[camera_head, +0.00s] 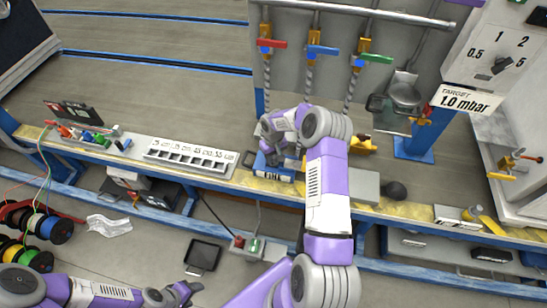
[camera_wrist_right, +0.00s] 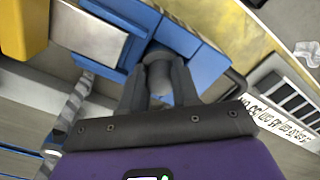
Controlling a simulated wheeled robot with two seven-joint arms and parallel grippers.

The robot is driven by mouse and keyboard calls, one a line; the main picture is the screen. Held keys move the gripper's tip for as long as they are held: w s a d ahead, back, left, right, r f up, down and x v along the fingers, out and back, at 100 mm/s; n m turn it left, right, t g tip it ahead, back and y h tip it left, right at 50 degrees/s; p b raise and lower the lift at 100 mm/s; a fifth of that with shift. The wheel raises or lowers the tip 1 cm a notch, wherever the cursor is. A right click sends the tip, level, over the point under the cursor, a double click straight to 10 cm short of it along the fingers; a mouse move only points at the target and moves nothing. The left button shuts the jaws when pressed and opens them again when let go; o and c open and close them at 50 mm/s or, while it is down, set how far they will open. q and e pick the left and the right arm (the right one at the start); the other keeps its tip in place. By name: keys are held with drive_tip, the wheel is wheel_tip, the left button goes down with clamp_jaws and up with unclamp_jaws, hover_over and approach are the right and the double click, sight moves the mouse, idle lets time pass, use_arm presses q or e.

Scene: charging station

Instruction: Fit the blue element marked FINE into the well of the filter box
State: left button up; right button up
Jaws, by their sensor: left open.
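The blue element marked FINE (camera_head: 270,174) is at the bench's front edge, its label facing forward. My right gripper (camera_head: 284,146) is over it from above. In the right wrist view its two fingers (camera_wrist_right: 159,85) close on a grey knob (camera_wrist_right: 158,62) standing among blue blocks (camera_wrist_right: 208,66). A blue frame with a pale metal plate (camera_wrist_right: 90,36) lies beside them. I cannot tell for certain which part is the filter box or its well; my arm hides that area in the head view. My left gripper (camera_head: 183,294) is open and empty, low in front of the bench.
A white compartment tray (camera_head: 190,157) is left of the element, with small coloured parts (camera_head: 92,134) further left. A grey block (camera_head: 364,187) and dark ball (camera_head: 395,191) stand to the right. Red, blue and green valve handles (camera_head: 322,50) are behind. A black tray (camera_head: 203,255) is on the floor.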

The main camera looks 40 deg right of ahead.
drive_tip(key=o, duration=0.4)
drive_tip(key=shift+c, duration=0.2)
drive_tip(key=shift+r, duration=0.3)
wheel_tip(320, 180, up, 12)
drive_tip(key=p, duration=0.4)
drive_tip(key=s+a+f+n+y, duration=0.1)
drive_tip(key=s+a+f+y, duration=0.3)
drive_tip(key=a, duration=0.7)
drive_tip(key=s+a+f, duration=0.3)
drive_tip(key=a+f, duration=0.4)
drive_tip(key=a, duration=0.3)
drive_tip(key=s+a+f, duration=0.1)
drive_tip(key=s+a, duration=0.4)
drive_tip(key=s, duration=0.3)
drive_tip(key=s+a+f+m, duration=0.1)
drive_tip(key=s+a, duration=0.4)
drive_tip(key=s, duration=0.3)
drive_tip(key=shift+a+t, duration=0.25)
drive_tip(key=shift+t, duration=0.05)
